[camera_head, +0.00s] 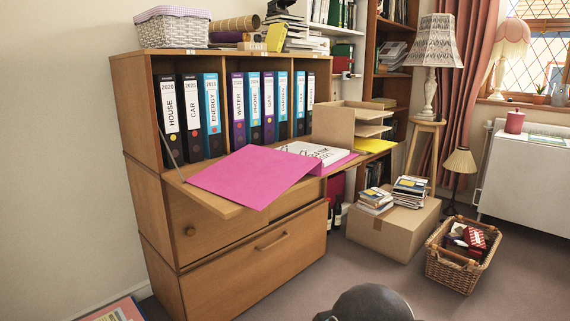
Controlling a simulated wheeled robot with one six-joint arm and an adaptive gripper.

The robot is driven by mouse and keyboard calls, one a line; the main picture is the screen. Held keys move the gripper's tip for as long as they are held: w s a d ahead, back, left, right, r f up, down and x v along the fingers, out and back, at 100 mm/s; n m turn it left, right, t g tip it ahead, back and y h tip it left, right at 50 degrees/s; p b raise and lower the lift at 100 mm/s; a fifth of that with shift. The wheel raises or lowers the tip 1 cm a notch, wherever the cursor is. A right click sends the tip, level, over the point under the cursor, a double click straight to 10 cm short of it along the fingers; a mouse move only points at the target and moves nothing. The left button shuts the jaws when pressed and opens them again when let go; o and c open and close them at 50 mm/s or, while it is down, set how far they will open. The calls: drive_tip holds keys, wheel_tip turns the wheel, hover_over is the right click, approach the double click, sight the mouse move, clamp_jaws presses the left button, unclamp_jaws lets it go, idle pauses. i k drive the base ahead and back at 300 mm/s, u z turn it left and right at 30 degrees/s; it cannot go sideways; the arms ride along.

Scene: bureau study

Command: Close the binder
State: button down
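The binder lies open on the fold-down desk flap (225,207) of a wooden bureau. Its bright pink cover (250,177) is spread flat to the left, and its near corner reaches to the flap's front edge. A stack of white printed pages (318,152) lies in the right half, on the pink back cover (341,163). My gripper is not in view. A dark rounded shape at the bottom edge seems to be part of my own arm, and nothing of mine touches the binder.
Upright labelled binders (240,108) fill the bureau shelves behind the flap. A beige letter tray (350,125) and a yellow sheet (375,146) are right of the binder. A cardboard box (391,232) and a wicker basket (454,273) stand on the floor to the right.

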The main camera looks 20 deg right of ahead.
sight(252, 176)
drive_tip(key=k, duration=1.25)
drive_tip(key=z, duration=0.7)
drive_tip(key=i, duration=1.5)
drive_tip(key=u, duration=0.9)
drive_tip(key=k, duration=0.35)
drive_tip(key=z, duration=0.95)
drive_tip(key=i, duration=0.1)
drive_tip(key=u, duration=0.1)
